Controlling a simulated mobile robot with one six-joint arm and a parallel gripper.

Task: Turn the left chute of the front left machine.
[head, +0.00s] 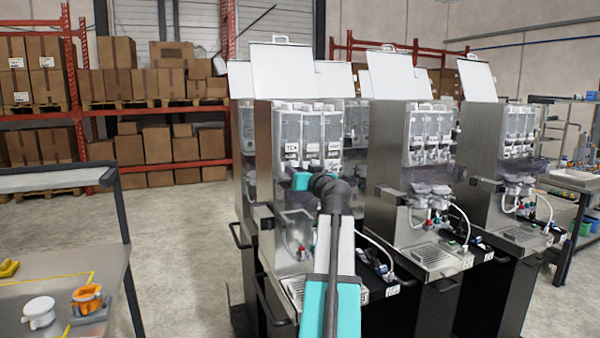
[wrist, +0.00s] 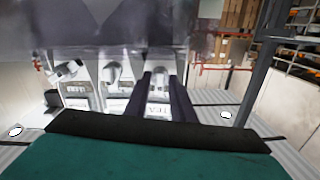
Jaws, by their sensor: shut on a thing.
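The front left machine (head: 263,150) is a metal dispenser with clear canisters and an open lid. Its labelled canisters show above my arm in the head view. My gripper (wrist: 161,82) is at the chutes, its two dark fingers on either side of a white chute (wrist: 160,77), the left one of the machine, as the wrist picture looks turned over. The fingers are closed on it, beside a label reading TEA. Two other white chutes (wrist: 112,73) are further left in the wrist view, apart from the fingers. In the head view my arm hides the chutes and fingertips.
Two similar machines (head: 408,175) stand to the right, close by. A table (head: 60,285) with an orange item (head: 88,298) and a white item (head: 39,313) is at lower left. Shelves with boxes (head: 45,90) line the back. Open floor lies left of the machine.

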